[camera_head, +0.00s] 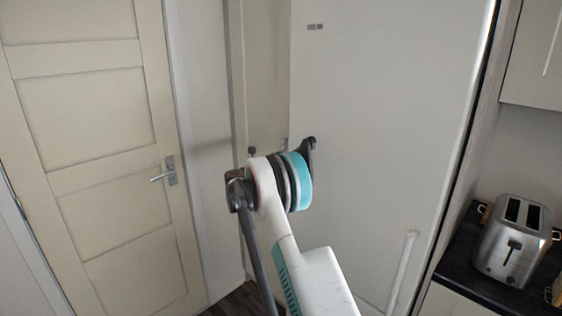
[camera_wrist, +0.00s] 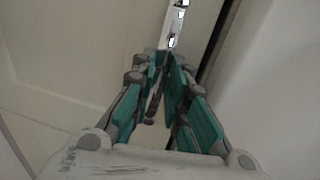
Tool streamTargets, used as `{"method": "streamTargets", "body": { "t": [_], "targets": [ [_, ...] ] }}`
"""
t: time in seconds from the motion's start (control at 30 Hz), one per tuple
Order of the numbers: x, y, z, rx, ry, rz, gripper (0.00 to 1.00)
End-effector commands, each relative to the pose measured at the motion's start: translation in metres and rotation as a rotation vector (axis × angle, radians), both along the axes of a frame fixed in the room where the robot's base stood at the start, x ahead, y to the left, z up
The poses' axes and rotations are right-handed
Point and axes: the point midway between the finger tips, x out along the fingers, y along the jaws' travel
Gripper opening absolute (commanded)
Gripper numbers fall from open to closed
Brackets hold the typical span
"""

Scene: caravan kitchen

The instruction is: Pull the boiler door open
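The boiler door seems to be the narrow cream panel (camera_head: 262,75) between a pale frame and the tall white appliance in the head view. A shiny metal handle (camera_wrist: 177,28) shows at the top of the wrist view, on a cream panel beside a dark gap. My gripper (camera_wrist: 165,60) has its teal-padded fingers converging at the handle's lower end. I cannot tell whether the fingers press on it. In the head view my wrist hides most of my gripper and the panel's lower part.
The tall white appliance (camera_head: 390,110) stands close on the right, with a white bar handle (camera_head: 402,270). A panelled cream door (camera_head: 85,110) with a lever handle (camera_head: 167,174) is at left. A toaster (camera_head: 515,240) stands on the dark counter (camera_head: 472,283) at right.

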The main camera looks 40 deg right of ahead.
Motion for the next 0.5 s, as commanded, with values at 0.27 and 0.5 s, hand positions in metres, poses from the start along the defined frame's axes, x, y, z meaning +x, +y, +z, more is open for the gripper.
{"method": "streamTargets", "body": {
  "t": [0.27,0.5],
  "targets": [
    [0.006,-0.022,0.000,0.000,0.000,0.000,0.14],
    [0.006,-0.024,0.000,0.000,0.000,0.000,0.14]
  ]
}}
